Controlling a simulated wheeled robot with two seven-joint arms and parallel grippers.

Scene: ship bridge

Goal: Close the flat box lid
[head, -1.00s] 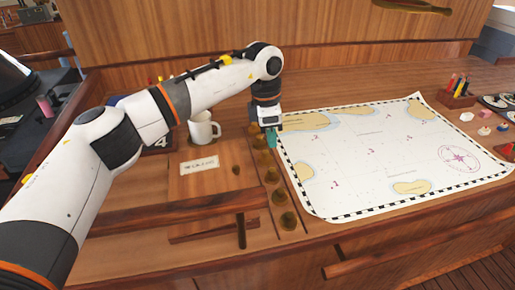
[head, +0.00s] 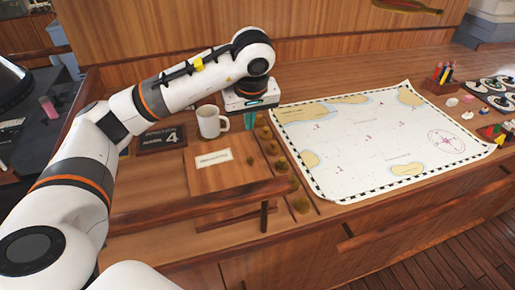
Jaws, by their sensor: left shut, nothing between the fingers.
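The flat wooden box (head: 225,178) lies on the desk at the picture's centre left. A white label (head: 213,159) and a small dark knob (head: 250,160) show on its upper panel. The panel looks about flat, but I cannot tell whether the lid is fully down. My left gripper (head: 250,124) points down behind the box's far right corner, close to the white mug. Its teal fingers are shut and empty, and they look apart from the box. My right gripper is not in view.
The white mug (head: 209,122) stands behind the box, right of a dark plaque (head: 162,136). A row of round brass-brown knobs (head: 281,165) runs along the box's right side. A chart (head: 375,145) covers the desk to the right. A wooden rail (head: 190,203) crosses in front.

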